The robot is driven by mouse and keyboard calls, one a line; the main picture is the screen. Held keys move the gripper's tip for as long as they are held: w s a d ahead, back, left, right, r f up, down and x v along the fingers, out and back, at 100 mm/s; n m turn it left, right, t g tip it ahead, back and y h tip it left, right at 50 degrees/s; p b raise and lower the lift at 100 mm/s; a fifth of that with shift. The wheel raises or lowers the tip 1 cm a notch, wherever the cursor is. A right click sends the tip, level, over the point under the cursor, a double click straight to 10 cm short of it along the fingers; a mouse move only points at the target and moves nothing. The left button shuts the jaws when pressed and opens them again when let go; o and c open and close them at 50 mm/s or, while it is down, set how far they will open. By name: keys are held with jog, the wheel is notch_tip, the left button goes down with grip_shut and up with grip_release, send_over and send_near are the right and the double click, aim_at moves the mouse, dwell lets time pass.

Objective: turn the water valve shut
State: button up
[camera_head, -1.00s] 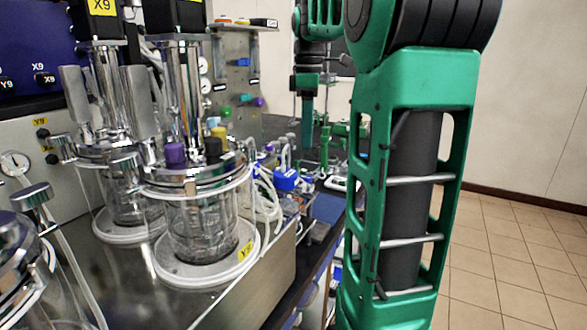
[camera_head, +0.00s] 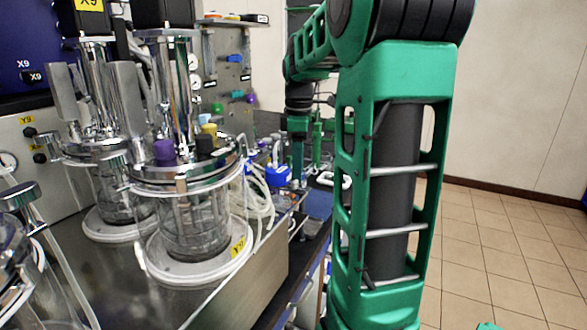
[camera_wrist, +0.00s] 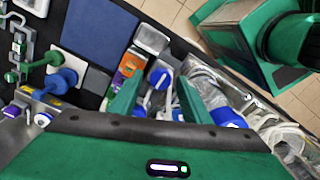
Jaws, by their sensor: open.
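My gripper (camera_wrist: 158,88) is open and empty in the wrist view, its two green fingers apart above small bottles and tubing on the bench. In the head view it points down beyond the glass vessels (camera_head: 190,225), partly hidden. No label reads as the water valve. Several coloured knobs show on the upright panel (camera_head: 228,75) in the head view: a blue one (camera_head: 236,58), a green one (camera_head: 217,108) and a purple one (camera_head: 251,98). In the wrist view a blue knob (camera_wrist: 65,80), a green knob (camera_wrist: 13,77) and a purple knob (camera_wrist: 10,111) lie left of my gripper, apart from it.
White tubing (camera_head: 262,195) loops beside the nearer one. A blue-topped item (camera_head: 279,176) stands near my gripper. A blue mat (camera_wrist: 95,28) is bare. The tiled floor (camera_head: 500,240) at right is clear.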

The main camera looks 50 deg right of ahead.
jog(key=shift+c, duration=0.3)
jog(key=c, duration=1)
jog(key=shift+m, duration=0.3)
jog(key=m, duration=0.3)
jog(key=shift+m, duration=0.4)
jog(key=m, duration=0.4)
jog(key=shift+m, duration=0.3)
jog(key=m, duration=0.4)
jog(key=shift+m, duration=2.4)
